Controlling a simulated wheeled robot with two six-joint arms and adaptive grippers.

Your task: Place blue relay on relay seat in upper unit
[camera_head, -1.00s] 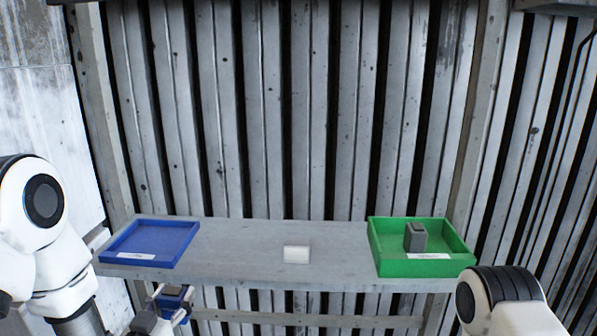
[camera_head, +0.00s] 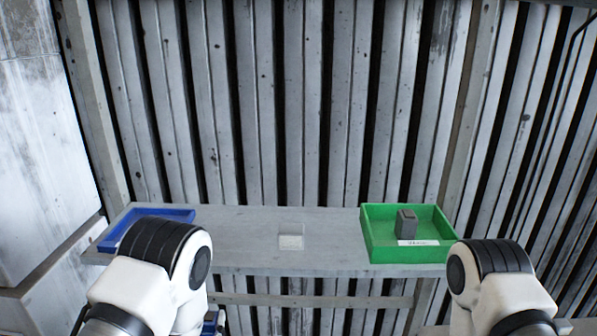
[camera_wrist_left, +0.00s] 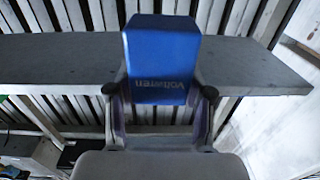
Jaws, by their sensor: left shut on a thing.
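The blue relay (camera_wrist_left: 162,50) is a blue block with pale lettering, upright in the left wrist view. My left gripper (camera_wrist_left: 159,92) is shut on its lower part, one finger on each side. In the head view my left arm hides most of this gripper; only a small blue and grey bit shows below the arm at the bottom. My right gripper is out of view; only part of my right arm shows at the lower right.
A grey shelf (camera_head: 330,252) stands before a ribbed metal wall. It bears a blue tray (camera_head: 180,213) on the left, a small pale block (camera_head: 291,242) in the middle and a green tray (camera_head: 378,252) holding a grey block (camera_head: 406,226) on the right.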

